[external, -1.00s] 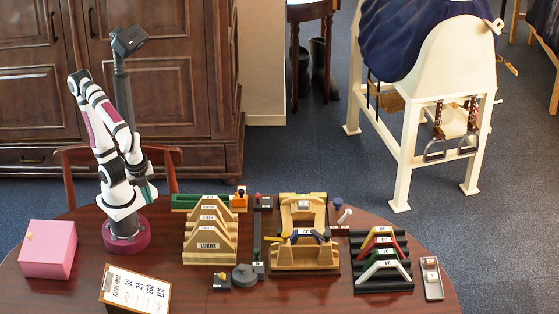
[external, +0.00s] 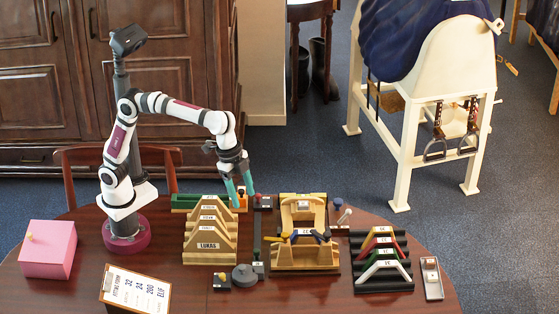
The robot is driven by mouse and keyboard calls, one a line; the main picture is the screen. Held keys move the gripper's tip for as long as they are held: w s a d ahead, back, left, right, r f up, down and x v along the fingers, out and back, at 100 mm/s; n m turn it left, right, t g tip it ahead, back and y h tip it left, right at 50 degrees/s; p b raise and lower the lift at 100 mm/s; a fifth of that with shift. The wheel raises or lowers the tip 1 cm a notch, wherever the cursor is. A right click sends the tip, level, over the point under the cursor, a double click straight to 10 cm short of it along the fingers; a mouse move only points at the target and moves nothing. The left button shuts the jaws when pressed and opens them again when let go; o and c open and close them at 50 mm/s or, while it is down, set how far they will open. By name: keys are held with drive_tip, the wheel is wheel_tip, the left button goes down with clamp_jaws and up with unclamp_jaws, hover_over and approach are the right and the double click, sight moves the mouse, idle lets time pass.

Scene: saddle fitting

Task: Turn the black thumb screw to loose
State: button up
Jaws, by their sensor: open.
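My gripper (external: 241,195) has teal fingers pointing down, apart and empty, in front of or above the orange end block (external: 235,202) of the green rail (external: 186,203) behind the wooden stepped stand. A small dark knob on that block is partly covered by the fingers; I cannot tell whether they touch it. Other dark knobs show on the wooden clamp fixture (external: 303,258), beside its yellow lever (external: 276,239) and blue lever (external: 320,236). Another dark knob (external: 222,276) tops a small yellow block at the front. Which one is the black thumb screw is too small to tell.
The stepped stand (external: 209,245) marked LUKAS and a rack of coloured arches (external: 381,270) flank the fixture. A grey round weight (external: 244,274), a pink box (external: 48,248) and a clipboard (external: 135,290) stand toward the front. Dark tabletop is clear around the clipboard.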

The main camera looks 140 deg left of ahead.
drive_tip(key=w+a+n, duration=0.2)
drive_tip(key=w+a, duration=0.3)
drive_tip(key=a, duration=0.2)
drive_tip(key=n+t, duration=0.1)
drive_tip(key=t, duration=0.1)
approach(329, 237)
drive_tip(key=shift+y, duration=0.4)
drive_tip(key=x, duration=0.8)
drive_tip(key=shift+d, duration=0.4)
drive_tip(key=shift+n, duration=0.3)
clamp_jaws()
